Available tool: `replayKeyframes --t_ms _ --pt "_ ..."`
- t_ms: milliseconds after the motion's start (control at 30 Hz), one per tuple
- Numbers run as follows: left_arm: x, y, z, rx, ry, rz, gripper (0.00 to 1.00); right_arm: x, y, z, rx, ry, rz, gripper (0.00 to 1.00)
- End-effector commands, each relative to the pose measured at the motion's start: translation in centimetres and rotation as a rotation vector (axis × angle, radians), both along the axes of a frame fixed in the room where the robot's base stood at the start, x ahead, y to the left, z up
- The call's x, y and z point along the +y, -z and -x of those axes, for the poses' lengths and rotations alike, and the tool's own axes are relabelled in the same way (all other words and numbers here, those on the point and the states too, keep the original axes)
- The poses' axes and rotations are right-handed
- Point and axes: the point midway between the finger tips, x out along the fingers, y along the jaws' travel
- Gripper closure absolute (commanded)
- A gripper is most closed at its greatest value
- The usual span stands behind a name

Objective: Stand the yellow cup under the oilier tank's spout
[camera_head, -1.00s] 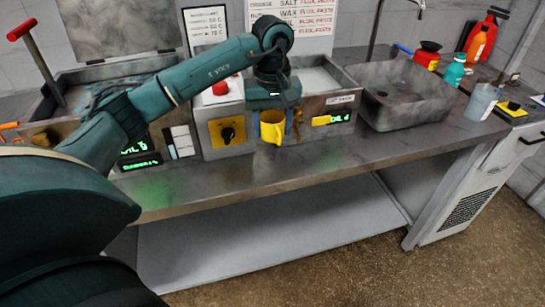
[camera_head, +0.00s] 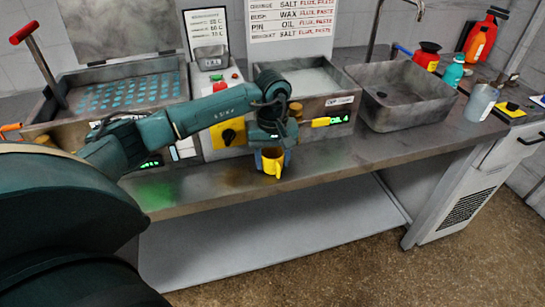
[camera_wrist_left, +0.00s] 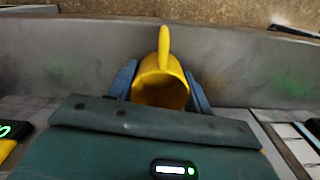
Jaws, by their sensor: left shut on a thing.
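My left gripper (camera_head: 271,158) is shut on the yellow cup (camera_head: 272,165). The cup is at the counter's front edge, in front of the right tank (camera_head: 312,105); I cannot tell whether it touches the counter. A brass spout (camera_head: 296,110) shows on that tank, behind and above the cup, partly hidden by my wrist. Its green display (camera_head: 338,118) seems to read OIL 4. The left tank (camera_head: 110,98) has a display partly covered by my arm. In the left wrist view the cup (camera_wrist_left: 163,75) sits between both fingers, handle toward the counter's front edge. My right gripper is out of view.
A control box with a yellow knob plate (camera_head: 228,133) stands between the tanks. A grey sink (camera_head: 400,95) is to the right, with bottles (camera_head: 481,102) beyond it. The counter front (camera_head: 340,155) right of the cup is clear.

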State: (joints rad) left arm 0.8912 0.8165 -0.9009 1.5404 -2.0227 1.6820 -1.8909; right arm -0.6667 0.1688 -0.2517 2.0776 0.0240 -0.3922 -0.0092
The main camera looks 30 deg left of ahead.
Motion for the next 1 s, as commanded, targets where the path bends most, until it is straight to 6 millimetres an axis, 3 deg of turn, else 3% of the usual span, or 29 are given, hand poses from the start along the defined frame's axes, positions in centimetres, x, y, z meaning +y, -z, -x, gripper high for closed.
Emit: replayKeyframes --t_ms 100,133,367,733,1000 --pt "0.0 0.5 0.0 0.000 0.000 0.000 0.73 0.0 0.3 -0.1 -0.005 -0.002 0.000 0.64" --pt "0.0 0.3 0.0 0.000 0.000 0.000 0.48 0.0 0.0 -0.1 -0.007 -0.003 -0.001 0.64" --pt "0.0 0.3 0.0 0.000 0.000 0.000 0.29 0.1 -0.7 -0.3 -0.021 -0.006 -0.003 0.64" --pt "-0.1 0.1 0.0 0.002 0.000 0.001 0.28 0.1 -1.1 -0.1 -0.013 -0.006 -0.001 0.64" --pt "0.0 -5.3 -0.1 -0.008 0.001 0.000 0.28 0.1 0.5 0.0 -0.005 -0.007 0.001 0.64"
